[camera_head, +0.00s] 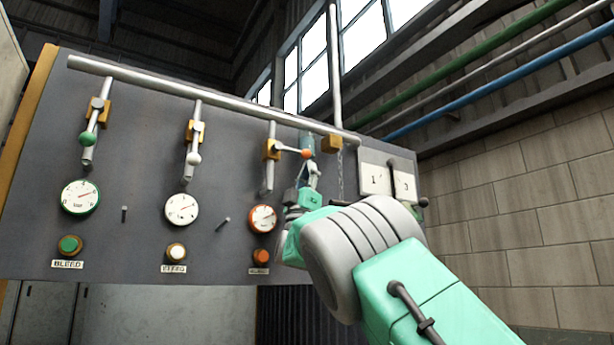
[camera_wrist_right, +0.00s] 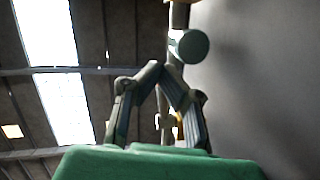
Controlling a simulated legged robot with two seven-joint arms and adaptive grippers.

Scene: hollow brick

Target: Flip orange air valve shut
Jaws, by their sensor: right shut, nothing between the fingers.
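The orange air valve (camera_head: 272,149) is on the third pipe from the left on the grey panel. Its lever sticks out sideways to the right, nearly level, and ends in an orange ball knob (camera_head: 306,153). My right gripper (camera_head: 313,166) is just below and right of that knob, shut and empty. In the right wrist view its fingertips (camera_wrist_right: 165,70) come together beside a round grey-green end (camera_wrist_right: 188,46), whose identity I cannot tell. Whether the fingers touch the lever is unclear. My left gripper is not in view.
The green-knobbed valve (camera_head: 97,105) and white-knobbed valve (camera_head: 194,132) have levers hanging down along their pipes. Gauges and buttons sit below them. A long pipe (camera_head: 200,90) runs across the panel top. A switch plate (camera_head: 375,180) is right of my gripper.

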